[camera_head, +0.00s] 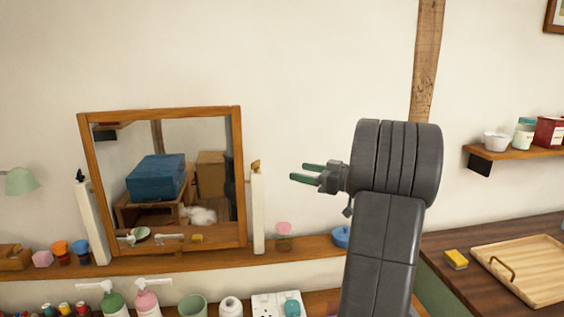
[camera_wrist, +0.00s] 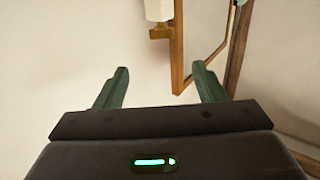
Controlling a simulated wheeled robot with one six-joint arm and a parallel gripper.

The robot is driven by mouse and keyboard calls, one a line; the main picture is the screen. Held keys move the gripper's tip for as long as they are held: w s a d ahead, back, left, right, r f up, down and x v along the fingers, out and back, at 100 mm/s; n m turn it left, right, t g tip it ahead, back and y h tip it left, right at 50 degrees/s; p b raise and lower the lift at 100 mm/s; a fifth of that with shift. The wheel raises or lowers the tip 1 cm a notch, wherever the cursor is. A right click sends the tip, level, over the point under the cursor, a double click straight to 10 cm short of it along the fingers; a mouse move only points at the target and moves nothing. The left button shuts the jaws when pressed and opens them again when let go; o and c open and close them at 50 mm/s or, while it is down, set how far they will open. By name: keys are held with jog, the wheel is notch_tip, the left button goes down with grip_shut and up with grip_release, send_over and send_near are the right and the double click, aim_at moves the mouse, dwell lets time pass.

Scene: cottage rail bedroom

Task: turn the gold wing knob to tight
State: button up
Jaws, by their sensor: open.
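The gold wing knob (camera_head: 256,166) sits on top of the white post at the right side of the tilting mirror (camera_head: 92,190). In the wrist view the knob (camera_wrist: 160,32) shows as a brownish-gold piece at the end of the white post (camera_wrist: 158,9), beyond my fingertips. My gripper (camera_head: 302,172) is open and empty, to the right of the knob at about its height in the picture, with a gap between.
A dark knob (camera_head: 81,176) tops the left post. A wooden shelf (camera_head: 180,262) under the mirror holds cups and a pink item (camera_head: 283,229). Bottles (camera_head: 147,303) stand below. The wall between knob and gripper is clear. A wooden tray (camera_head: 535,262) lies at right.

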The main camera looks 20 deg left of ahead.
aim_at(256, 163)
jog(key=a, duration=0.4)
jog(key=w+a+p, duration=0.1)
jog(key=a, duration=0.4)
jog(key=w+a+p, duration=0.1)
jog(key=a, duration=0.3)
jog(key=shift+w+a, duration=0.2)
jog(key=shift+a, duration=0.05)
jog(key=shift+c, duration=0.2)
jog(key=c, duration=0.9)
jog(key=shift+s+t, duration=0.1)
jog(key=shift+t, duration=0.2)
jog(key=shift+c, duration=0.2)
